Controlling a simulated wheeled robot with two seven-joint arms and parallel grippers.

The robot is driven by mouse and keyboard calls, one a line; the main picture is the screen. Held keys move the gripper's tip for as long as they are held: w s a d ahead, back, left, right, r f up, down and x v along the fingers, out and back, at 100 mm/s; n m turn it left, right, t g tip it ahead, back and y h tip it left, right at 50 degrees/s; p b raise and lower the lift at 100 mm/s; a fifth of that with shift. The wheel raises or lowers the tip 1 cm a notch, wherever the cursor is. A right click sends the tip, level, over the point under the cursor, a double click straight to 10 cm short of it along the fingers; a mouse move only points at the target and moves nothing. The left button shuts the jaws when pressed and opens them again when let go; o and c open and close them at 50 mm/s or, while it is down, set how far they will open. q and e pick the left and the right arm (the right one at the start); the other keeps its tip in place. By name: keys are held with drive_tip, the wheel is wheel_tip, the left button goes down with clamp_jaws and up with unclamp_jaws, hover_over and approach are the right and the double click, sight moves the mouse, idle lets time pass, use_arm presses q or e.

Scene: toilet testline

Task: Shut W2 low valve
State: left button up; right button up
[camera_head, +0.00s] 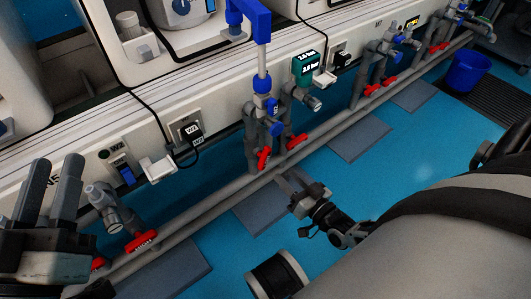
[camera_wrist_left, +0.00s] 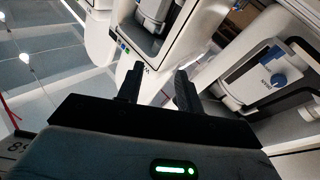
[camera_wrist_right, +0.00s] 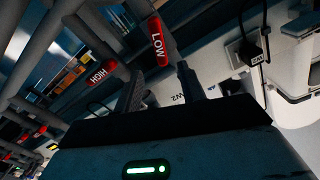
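The W2 low valve has a red handle marked LOW (camera_wrist_right: 158,40) in the right wrist view. In the head view, the left red handle (camera_head: 264,158) of the middle pipe pair appears to be it, pointing steeply along its pipe. A red handle marked HIGH (camera_wrist_right: 98,73) is beside it; in the head view that handle (camera_head: 297,142) lies slanted. My right gripper (camera_head: 291,183) is open just below the low handle. In its wrist view, the handle shows between and beyond the fingertips; contact cannot be told. My left gripper (camera_head: 50,180) is open and empty at the far left.
A grey floor pipe (camera_head: 200,212) runs diagonally below the wall panel. Other red handles (camera_head: 140,240) sit at the left and further right. A green pressure display (camera_head: 306,66) stands above the middle pipes. A blue bucket (camera_head: 467,70) stands at the far right. Blue floor is open below.

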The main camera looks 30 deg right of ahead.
sight(268, 158)
drive_tip(key=w+b, duration=0.1)
drive_tip(key=w, duration=0.2)
drive_tip(key=w+b, duration=0.1)
drive_tip(key=w, duration=0.2)
drive_tip(key=w+b, duration=0.1)
drive_tip(key=w, duration=0.2)
drive_tip(key=shift+w+a+f, duration=0.15)
drive_tip(key=shift+w+a, duration=0.1)
drive_tip(key=shift+a, duration=0.15)
use_arm(q)
wheel_tip(268, 158, up, 6)
drive_tip(key=s+m+t+h, duration=0.1)
drive_tip(key=m+h, duration=0.5)
drive_tip(key=m, duration=0.2)
drive_tip(key=shift+s, duration=0.4)
use_arm(e)
drive_tip(key=shift+w, duration=0.45)
use_arm(q)
drive_tip(key=shift+d, duration=0.1)
drive_tip(key=shift+r, duration=0.1)
use_arm(e)
clamp_jaws()
